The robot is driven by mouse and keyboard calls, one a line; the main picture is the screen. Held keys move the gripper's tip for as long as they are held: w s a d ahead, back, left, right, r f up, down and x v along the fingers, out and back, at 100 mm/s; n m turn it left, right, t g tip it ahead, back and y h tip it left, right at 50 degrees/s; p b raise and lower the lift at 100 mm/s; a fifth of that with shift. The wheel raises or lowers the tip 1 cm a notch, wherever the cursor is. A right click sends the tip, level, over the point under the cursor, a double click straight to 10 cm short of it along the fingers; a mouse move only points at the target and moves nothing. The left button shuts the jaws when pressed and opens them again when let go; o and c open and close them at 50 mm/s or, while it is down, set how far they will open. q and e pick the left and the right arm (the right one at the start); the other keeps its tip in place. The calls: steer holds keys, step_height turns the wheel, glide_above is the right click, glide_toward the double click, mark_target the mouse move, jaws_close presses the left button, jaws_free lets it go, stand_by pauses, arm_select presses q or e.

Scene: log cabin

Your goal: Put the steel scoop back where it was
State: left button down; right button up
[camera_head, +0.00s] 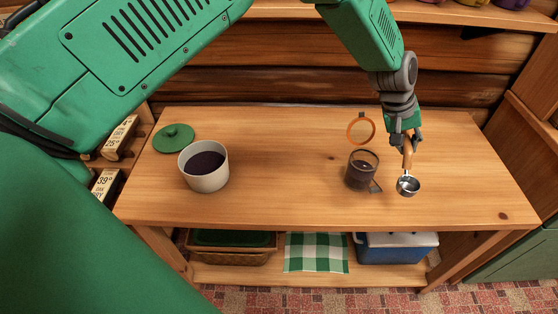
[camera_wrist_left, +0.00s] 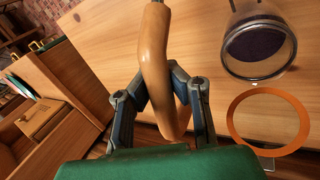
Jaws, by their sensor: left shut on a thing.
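The steel scoop (camera_head: 408,185) has a round metal bowl and a curved wooden handle. My left gripper (camera_head: 405,139) points down and is shut on the handle, with the bowl hanging below it, just right of the glass jar (camera_head: 361,171). I cannot tell whether the bowl touches the table. In the left wrist view the wooden handle (camera_wrist_left: 155,55) runs between the fingers of my left gripper (camera_wrist_left: 160,88); the bowl is out of that frame. The jar holds dark contents, and its orange-ringed lid (camera_head: 350,134) stands open behind it. My right gripper is not in view.
A pale canister (camera_head: 217,182) with dark contents stands at the left of the wooden table (camera_head: 275,190). A green lid (camera_head: 173,137) lies behind it. The table's middle is clear. A basket, checked cloth (camera_head: 316,254) and blue box (camera_head: 397,249) sit on the shelf below.

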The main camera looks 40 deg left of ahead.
arm_select(q)
steer(key=s+a+m+g, duration=0.1)
steer(key=s+a+m, duration=0.1)
steer(key=s+a, duration=0.7)
steer(key=s+a+m+g+h, duration=0.1)
steer(key=s+a+m, duration=0.2)
steer(key=s+a, duration=0.6)
steer(key=s, duration=0.6)
steer(key=shift+s+a+r, duration=0.25)
steer(key=shift+a, duration=0.05)
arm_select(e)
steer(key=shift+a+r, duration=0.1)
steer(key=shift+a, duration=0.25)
